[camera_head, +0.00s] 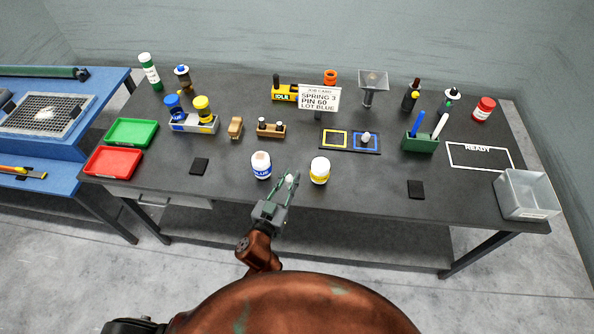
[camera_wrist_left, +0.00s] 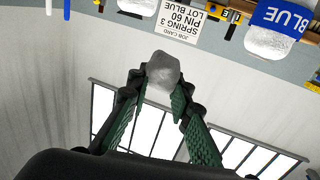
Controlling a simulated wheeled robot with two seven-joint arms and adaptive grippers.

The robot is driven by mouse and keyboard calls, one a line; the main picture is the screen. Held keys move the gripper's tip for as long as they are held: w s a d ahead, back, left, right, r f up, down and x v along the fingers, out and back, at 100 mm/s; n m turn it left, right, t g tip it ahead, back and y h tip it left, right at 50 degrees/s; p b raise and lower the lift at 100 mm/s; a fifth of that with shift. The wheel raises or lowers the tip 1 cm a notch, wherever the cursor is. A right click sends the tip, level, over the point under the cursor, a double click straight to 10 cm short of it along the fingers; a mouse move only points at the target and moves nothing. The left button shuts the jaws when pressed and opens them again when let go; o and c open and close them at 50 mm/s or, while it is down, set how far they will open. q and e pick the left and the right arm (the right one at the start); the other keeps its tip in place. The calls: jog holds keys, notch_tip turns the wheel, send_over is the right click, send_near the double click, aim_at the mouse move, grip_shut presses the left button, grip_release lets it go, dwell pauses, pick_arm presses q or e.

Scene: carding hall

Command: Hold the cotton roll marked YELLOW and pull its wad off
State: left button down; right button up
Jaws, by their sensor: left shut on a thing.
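The cotton roll with the yellow band (camera_head: 320,171) stands upright on the dark bench, right of my left gripper (camera_head: 290,181). The roll marked BLUE (camera_head: 261,166) stands upright to the left, with a tan patch on top. It also shows upside down in the left wrist view (camera_wrist_left: 278,32). My left gripper is shut on a small whitish-grey wad (camera_wrist_left: 163,72), held between the fingertips. The wad is apart from both rolls. Which roll it came from cannot be told. My right gripper is in neither view.
A job card (camera_head: 319,98) reads SPRING 3, PIN 60, LOT BLUE. Behind are a tray with yellow and blue squares (camera_head: 350,150) and a green pen holder (camera_head: 420,145). A clear bin (camera_head: 527,195) stands at right, red (camera_head: 113,161) and green (camera_head: 131,132) trays at left.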

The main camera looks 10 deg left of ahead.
pick_arm(q)
jog(key=w+f+b, duration=0.1)
jog(key=w+f, duration=0.1)
jog(key=w, duration=0.1)
jog(key=w+a+f+b, duration=0.1)
jog(key=w+f, duration=0.2)
jog(key=w, duration=0.1)
jog(key=w+a+f+b, duration=0.1)
jog(key=w+f, duration=0.2)
jog(key=w, duration=0.1)
jog(key=shift+f, duration=0.1)
jog(key=shift+w+f+b, duration=0.15)
jog(key=shift+f+b, duration=0.15)
jog(key=shift+b, duration=0.05)
jog(key=shift+w+f+b, duration=0.2)
jog(key=shift+f+b, duration=0.7)
jog(key=shift+f, duration=0.75)
jog(key=shift+f, duration=0.15)
jog(key=c, duration=1.8)
grip_release()
jog(key=shift+o, duration=0.2)
